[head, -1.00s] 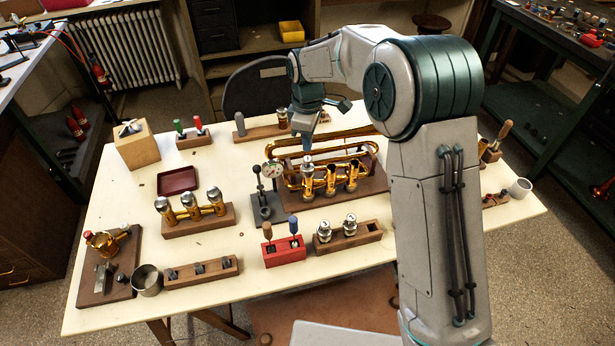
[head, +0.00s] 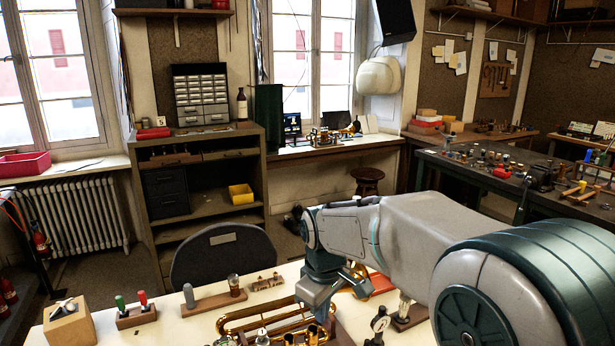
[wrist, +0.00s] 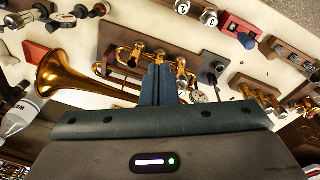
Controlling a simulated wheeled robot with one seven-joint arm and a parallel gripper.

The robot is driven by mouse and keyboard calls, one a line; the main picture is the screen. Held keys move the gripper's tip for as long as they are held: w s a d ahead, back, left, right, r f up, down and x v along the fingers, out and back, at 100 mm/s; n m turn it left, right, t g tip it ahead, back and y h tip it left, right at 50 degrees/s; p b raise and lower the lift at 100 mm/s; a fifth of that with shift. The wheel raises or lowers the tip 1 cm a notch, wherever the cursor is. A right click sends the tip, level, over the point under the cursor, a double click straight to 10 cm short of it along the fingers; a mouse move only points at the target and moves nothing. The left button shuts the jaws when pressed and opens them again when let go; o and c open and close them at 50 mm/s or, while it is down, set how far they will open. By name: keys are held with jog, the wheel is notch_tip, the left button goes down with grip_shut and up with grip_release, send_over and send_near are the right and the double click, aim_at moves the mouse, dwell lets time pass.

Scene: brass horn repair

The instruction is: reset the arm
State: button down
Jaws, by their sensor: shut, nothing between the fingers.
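My gripper (wrist: 160,84) is shut and empty in the wrist view, its dark fingers pointing at the brass horn from above. In the head view my gripper (head: 322,312) hangs over the far part of the table. The horn (wrist: 70,76) shows its flared bell and valves in the wrist view. I cannot tell the exact gap between the fingertips and the horn.
A red block (wrist: 238,32) and a dark plate with a lever (wrist: 213,68) lie near the horn. A wooden block (head: 68,328) and a rack with green and red handles (head: 136,317) stand on the table's left. A dark chair (head: 222,257) stands behind the table.

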jog(key=s+d+m+t, duration=0.1)
jog(key=s+d+m, duration=0.4)
jog(key=s, duration=0.4)
jog(key=s+d+m, duration=0.5)
jog(key=s+d, duration=0.2)
jog(key=s, duration=0.2)
jog(key=shift+s+r+t, duration=0.15)
jog(key=shift+s+t, duration=0.2)
jog(key=shift+t, duration=0.05)
